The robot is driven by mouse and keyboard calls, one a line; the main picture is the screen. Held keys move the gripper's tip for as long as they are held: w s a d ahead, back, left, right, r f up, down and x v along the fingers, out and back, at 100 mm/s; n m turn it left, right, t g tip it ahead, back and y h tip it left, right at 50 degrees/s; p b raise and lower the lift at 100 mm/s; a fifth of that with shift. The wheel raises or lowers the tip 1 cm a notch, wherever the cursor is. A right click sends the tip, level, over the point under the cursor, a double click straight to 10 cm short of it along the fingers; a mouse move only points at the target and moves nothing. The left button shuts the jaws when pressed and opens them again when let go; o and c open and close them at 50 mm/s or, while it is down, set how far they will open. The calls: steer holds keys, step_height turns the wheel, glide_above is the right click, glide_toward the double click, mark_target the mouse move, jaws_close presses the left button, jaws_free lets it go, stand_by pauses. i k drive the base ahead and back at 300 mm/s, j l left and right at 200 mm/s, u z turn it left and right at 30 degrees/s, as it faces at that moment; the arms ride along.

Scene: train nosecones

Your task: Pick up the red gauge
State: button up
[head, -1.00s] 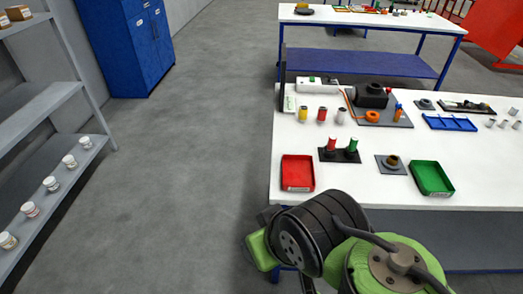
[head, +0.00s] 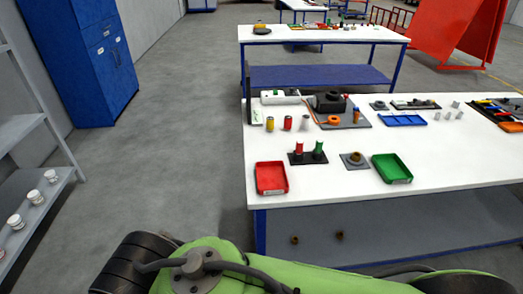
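Two upright pieces stand in a dark holder (head: 308,159) on the white table (head: 330,183): a red one (head: 299,148), which looks like the red gauge, and a green one (head: 319,149) to its right. A separate red cylinder (head: 288,124) stands behind them, between a yellow cylinder (head: 270,124) and a grey one (head: 305,123). I cannot tell for certain which red piece is the gauge. My green arm crosses the bottom of the head view, in front of the table. My gripper is not in view.
A red tray (head: 271,178) and a green tray (head: 392,168) lie near the front edge, with a brass-coloured ring on a grey plate (head: 355,160) between them. A black device (head: 328,102) stands behind. Floor is clear left of the table; a grey shelf (head: 38,182) stands farther left.

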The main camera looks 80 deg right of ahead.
mark_target(300, 143)
steer(key=i+j+z, duration=0.2)
steer(key=i, duration=0.25)
steer(key=i+j+z, duration=0.2)
steer(key=i, duration=0.2)
steer(key=i+l+z, duration=0.2)
steer(key=z, duration=0.25)
steer(key=i+l+z, duration=0.1)
steer(key=i+z, duration=0.5)
steer(key=z, duration=0.25)
steer(key=i+z, duration=0.3)
steer(key=z, duration=0.15)
steer(key=i+j+z, duration=0.25)
steer(key=z, duration=0.15)
steer(key=i+l+z, duration=0.15)
steer(key=z, duration=0.2)
steer(key=i+z, duration=0.75)
steer(key=i+l+z, duration=0.1)
steer(key=i+l, duration=0.2)
